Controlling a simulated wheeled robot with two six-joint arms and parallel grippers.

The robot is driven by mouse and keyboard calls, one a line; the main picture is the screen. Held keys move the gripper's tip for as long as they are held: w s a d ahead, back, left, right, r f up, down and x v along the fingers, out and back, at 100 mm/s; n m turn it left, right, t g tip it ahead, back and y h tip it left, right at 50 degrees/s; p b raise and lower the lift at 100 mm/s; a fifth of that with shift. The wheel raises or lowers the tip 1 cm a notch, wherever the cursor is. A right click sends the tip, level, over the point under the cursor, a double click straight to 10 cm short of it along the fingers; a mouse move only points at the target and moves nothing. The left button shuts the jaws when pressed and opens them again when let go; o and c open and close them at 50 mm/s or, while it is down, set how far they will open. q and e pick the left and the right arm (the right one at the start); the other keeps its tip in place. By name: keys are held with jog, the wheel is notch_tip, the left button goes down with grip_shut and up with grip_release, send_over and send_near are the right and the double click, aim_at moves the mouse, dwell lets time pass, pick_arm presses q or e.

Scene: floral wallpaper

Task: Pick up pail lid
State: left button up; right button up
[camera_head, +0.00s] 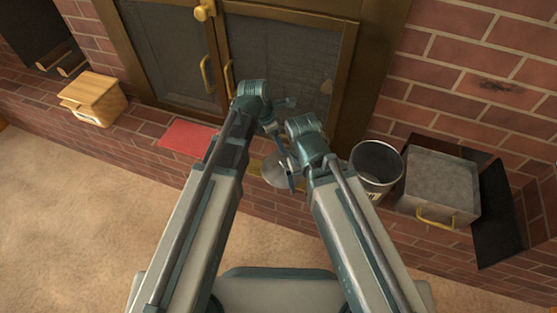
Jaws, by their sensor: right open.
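The pail lid (274,170) looks like a round, pale grey disc on the brick hearth in the middle of the view, partly covered by my gripper parts. The metal pail (375,162) stands upright to its right, with its top open. My right gripper (291,178) is open, over the right side of the lid; I cannot tell whether it touches.
A grey box with a gold handle (438,187) stands right of the pail, beside a dark panel (498,215). A red book-like slab (188,138) and a wooden box (93,97) lie to the left. Fireplace doors (170,60) stand behind. Carpet (70,215) in front is clear.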

pick_arm(q)
jog(key=b, duration=0.8)
send_near(285, 160)
jog(key=x, duration=0.5)
jog(key=shift+d, duration=0.15)
pick_arm(e)
jog(key=shift+o, duration=0.2)
notch_tip(285, 160, down, 8)
jog(key=shift+f, duration=0.25)
jog(key=shift+r, duration=0.1)
pick_arm(q)
jog(key=b+x, duration=0.5)
jog(key=shift+a+f, duration=0.2)
pick_arm(e)
notch_tip(285, 160, down, 5)
jog(key=shift+f, duration=0.1)
pick_arm(q)
jog(key=shift+r, duration=0.1)
grip_shut()
